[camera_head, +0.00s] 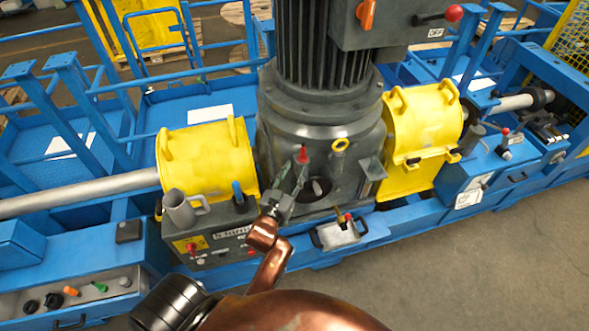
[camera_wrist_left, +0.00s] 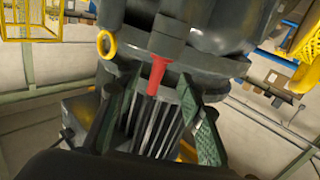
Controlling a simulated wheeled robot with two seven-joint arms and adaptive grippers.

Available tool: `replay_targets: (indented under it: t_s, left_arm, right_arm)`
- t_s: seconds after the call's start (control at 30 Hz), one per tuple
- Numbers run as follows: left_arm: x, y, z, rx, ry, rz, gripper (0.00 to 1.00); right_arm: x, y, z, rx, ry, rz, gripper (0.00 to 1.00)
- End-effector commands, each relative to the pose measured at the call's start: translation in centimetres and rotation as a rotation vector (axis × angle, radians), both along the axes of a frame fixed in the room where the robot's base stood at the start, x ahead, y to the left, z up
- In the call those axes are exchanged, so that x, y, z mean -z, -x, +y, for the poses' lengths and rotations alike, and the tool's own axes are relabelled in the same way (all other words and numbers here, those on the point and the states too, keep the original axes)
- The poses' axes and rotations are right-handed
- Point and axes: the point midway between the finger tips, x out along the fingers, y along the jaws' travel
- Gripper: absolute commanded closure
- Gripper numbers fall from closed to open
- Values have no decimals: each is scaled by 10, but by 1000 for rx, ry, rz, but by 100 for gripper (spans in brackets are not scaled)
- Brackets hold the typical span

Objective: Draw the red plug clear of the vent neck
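The red plug (camera_head: 303,154) stands upright at the front of the dark grey gear housing (camera_head: 318,120). In the left wrist view the plug (camera_wrist_left: 158,74) shows large, with its wide end against the short grey vent neck (camera_wrist_left: 167,46). My left gripper (camera_head: 294,172) is at the plug, coming from the front and below in the head view. Its green-padded fingers are spread, one on each side of the plug in the left wrist view, with gaps visible between pads and plug. In the head view the fingers hide the neck's base. My right gripper is not in view.
Yellow coupling guards (camera_head: 208,160) flank the housing. The finned motor (camera_head: 330,50) rises behind.

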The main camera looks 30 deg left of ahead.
Motion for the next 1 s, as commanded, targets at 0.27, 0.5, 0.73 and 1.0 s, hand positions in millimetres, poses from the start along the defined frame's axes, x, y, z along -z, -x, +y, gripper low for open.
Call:
replay_targets:
  t_s: [0.27, 0.5, 0.73, 1.0]
  left_arm:
    - [-6, -29, 6, -1, -1, -8, 64]
    - [-5, -62, 12, -1, -1, -7, 64]
    - [-4, -75, 15, -2, 0, -5, 64]
    - [-3, -75, 15, -1, 0, -5, 66]
  right_arm:
    - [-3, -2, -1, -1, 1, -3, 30]
    - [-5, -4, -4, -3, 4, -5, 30]
    - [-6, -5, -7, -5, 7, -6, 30]
    - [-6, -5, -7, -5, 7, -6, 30]
